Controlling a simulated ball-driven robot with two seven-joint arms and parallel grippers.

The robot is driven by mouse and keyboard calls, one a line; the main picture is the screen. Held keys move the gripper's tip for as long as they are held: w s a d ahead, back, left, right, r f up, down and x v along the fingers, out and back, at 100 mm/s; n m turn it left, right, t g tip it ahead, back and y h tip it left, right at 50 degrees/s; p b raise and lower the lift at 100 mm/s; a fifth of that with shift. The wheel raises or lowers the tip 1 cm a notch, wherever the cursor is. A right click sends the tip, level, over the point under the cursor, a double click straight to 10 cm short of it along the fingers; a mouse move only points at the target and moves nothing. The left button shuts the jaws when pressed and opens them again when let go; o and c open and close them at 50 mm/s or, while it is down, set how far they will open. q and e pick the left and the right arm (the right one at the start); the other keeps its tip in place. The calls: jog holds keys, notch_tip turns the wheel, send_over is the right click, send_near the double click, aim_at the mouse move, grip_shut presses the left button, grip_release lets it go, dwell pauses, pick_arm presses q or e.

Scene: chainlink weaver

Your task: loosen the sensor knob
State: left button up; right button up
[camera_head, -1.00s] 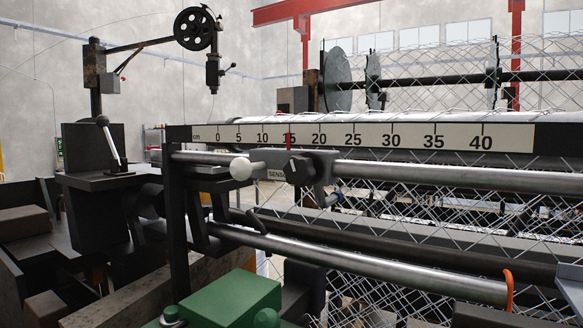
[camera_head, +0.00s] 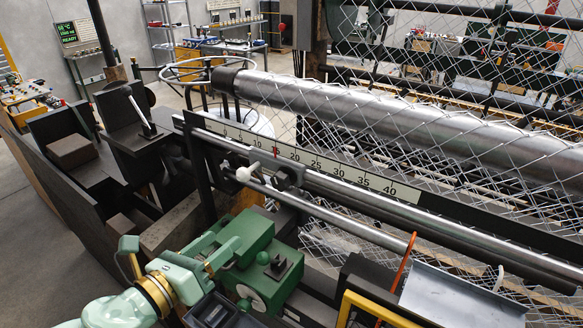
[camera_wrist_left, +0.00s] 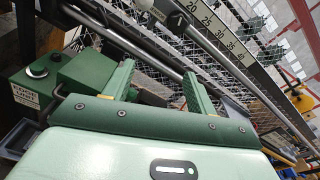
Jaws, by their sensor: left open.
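The sensor carriage sits on the steel rail under the centimetre scale (camera_head: 330,172), in the middle of the head view. Its dark knob (camera_head: 289,178) faces me, with a white ball handle (camera_head: 246,173) to its left. The red pointer (camera_head: 276,151) stands near 15. My left gripper (camera_head: 182,245) is low and left of the knob, near the green machine box, open and clear of the knob. In the left wrist view its two green fingers (camera_wrist_left: 160,70) are apart with nothing between them. My right gripper is not in view.
The green box (camera_head: 245,262) with its small knobs lies below the rail. A lower steel bar (camera_head: 340,222) and an orange hook (camera_head: 405,262) are to the right. Wire mesh (camera_head: 440,90) stands behind the scale. A grey metal tray (camera_head: 455,295) is at bottom right.

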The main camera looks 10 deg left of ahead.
pick_arm(q)
notch_tip(320, 180, up, 3)
jog(key=s+d+m, duration=0.1)
jog(key=d+m, duration=0.1)
jog(key=m, duration=0.1)
jog(key=m+t+p, duration=0.1)
jog(key=p, duration=0.4)
send_near(276, 186)
jog(key=x, duration=0.9)
jog(key=shift+a, duration=0.15)
jog(key=shift+w+d+f+m, duration=0.1)
jog(key=shift+w+d+m, duration=0.1)
jog(key=shift+m, duration=0.1)
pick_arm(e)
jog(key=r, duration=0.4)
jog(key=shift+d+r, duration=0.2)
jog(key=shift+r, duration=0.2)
pick_arm(q)
jog(key=c, duration=1)
